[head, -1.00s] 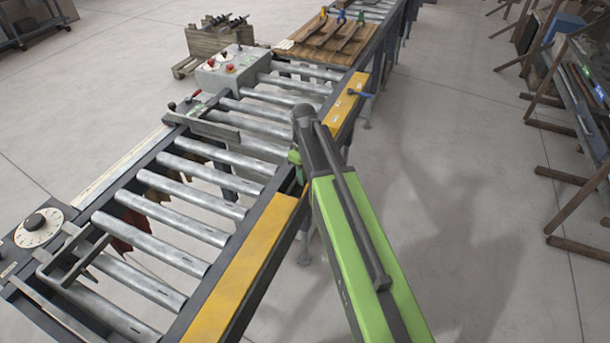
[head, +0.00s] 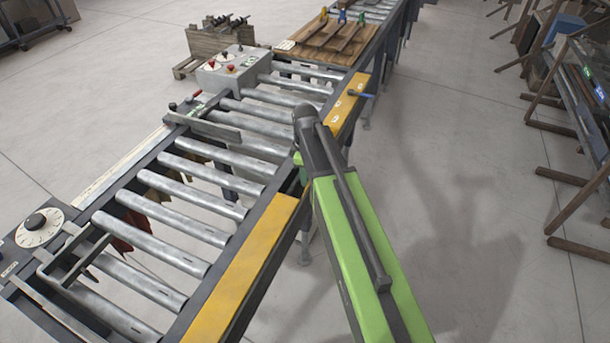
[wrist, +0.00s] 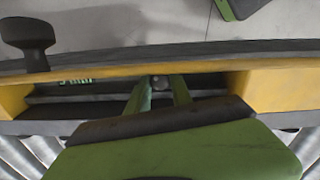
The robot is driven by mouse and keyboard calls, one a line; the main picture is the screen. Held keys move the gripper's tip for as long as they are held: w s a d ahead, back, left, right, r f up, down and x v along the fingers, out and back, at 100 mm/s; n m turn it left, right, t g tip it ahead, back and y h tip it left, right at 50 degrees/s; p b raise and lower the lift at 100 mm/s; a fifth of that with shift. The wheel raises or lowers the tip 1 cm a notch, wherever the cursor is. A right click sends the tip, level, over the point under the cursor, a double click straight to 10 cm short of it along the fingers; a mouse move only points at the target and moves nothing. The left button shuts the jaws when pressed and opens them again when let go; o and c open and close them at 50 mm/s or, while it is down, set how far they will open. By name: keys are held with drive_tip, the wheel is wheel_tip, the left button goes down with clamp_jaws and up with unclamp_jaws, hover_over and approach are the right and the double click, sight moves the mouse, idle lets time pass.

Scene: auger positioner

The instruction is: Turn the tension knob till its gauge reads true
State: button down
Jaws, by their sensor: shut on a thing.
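In the wrist view, the two green fingers of my gripper (wrist: 160,86) reach into a dark recess in the yellow side rail. A small grey rounded knob (wrist: 160,81) shows between their tips, and the gripper is shut on it. I cannot tell its turn angle. A small green-and-white marked strip (wrist: 77,81), possibly the gauge, lies in the recess to the left; its reading is too small to make out. In the head view, my arm hides the gripper and the knob at the conveyor's right rail (head: 243,262).
The roller conveyor (head: 205,172) carries a black dial knob (head: 35,222) at front left and a grey control box (head: 232,72) farther back. Clear floor lies right of the conveyor; racks (head: 575,110) stand far right.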

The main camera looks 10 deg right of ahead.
drive_tip(key=shift+n, duration=0.7)
drive_tip(key=c, duration=1.1)
unclamp_jaws()
drive_tip(key=shift+c, duration=0.2)
drive_tip(key=shift+r, duration=0.1)
wheel_tip(320, 180, up, 17)
drive_tip(key=p, duration=1.7)
drive_tip(key=shift+s, duration=0.2)
drive_tip(key=shift+r, duration=0.1)
